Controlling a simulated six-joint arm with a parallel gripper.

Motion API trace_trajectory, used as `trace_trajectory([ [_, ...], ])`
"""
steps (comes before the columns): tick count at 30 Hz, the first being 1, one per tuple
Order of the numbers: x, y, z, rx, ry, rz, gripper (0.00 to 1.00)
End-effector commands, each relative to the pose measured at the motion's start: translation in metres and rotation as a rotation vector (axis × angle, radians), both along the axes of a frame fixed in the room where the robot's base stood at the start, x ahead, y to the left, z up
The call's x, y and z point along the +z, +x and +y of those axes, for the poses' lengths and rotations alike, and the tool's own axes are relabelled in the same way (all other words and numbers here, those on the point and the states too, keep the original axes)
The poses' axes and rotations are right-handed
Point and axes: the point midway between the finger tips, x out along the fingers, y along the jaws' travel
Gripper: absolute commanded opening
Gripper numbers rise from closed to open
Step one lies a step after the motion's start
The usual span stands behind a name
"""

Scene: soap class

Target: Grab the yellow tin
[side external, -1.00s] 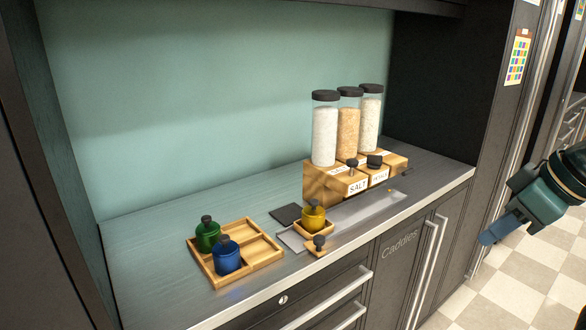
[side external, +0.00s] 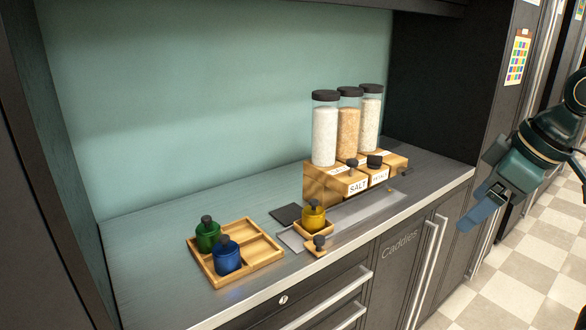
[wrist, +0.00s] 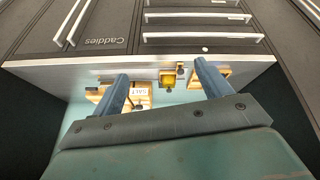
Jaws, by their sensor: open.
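The yellow tin (side external: 312,216) has a dark knob on top and sits upright in a small wooden holder (side external: 315,230) on the counter. In the wrist view the yellow tin (wrist: 168,79) appears upside down, between my two fingers and beyond them. My gripper (side external: 478,215) is out to the right, in front of the counter edge and well apart from the tin. In the wrist view my gripper (wrist: 160,75) shows two blue fingers spread wide with nothing between their pads.
A wooden tray (side external: 262,262) at the left holds a green tin (side external: 208,235) and a blue tin (side external: 227,256). Tall jars (side external: 325,130) stand on a wooden stand (side external: 320,186) behind and right of the yellow tin. A dark square pad (side external: 286,214) lies beside it.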

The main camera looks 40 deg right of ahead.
Motion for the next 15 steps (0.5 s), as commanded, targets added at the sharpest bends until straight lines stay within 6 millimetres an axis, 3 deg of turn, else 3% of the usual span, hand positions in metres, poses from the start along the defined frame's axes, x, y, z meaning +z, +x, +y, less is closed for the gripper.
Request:
trace_trajectory([
  [6, 0.022, 0.045, 0.003, 0.207, -0.086, 0.059, 0.77],
  [15, 0.039, 0.110, 0.007, 0.504, -0.190, 0.132, 0.77],
])
